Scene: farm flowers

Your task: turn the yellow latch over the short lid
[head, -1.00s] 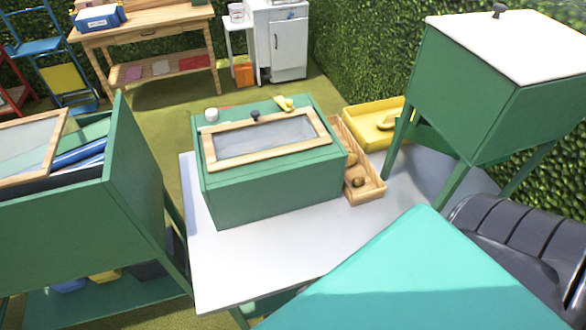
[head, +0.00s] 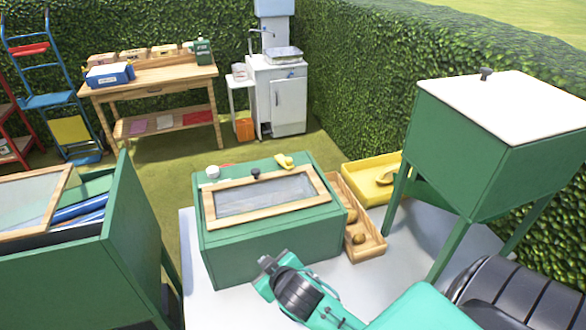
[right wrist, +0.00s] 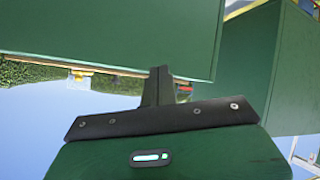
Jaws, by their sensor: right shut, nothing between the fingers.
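The yellow latch (head: 285,161) sits on top of the green box, at the back edge of a wood-framed glass lid (head: 268,218). The lid lies on the box top and has a dark knob (head: 255,174). I take this to be the short lid; the latch appears beside its frame, not clearly over it. My right gripper (head: 264,262) is low in front of the green box (head: 225,270), well apart from the latch. In the right wrist view its fingers (right wrist: 158,72) are together and empty, with a green panel behind them. My left gripper is not in view.
A wooden tray (head: 372,252) and a yellow tray (head: 362,192) stand right of the box. A tall green box on legs with a white lid (head: 510,95) is at right. Another green bin (head: 60,265) is at left. A white jar (head: 212,172) sits on the box top.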

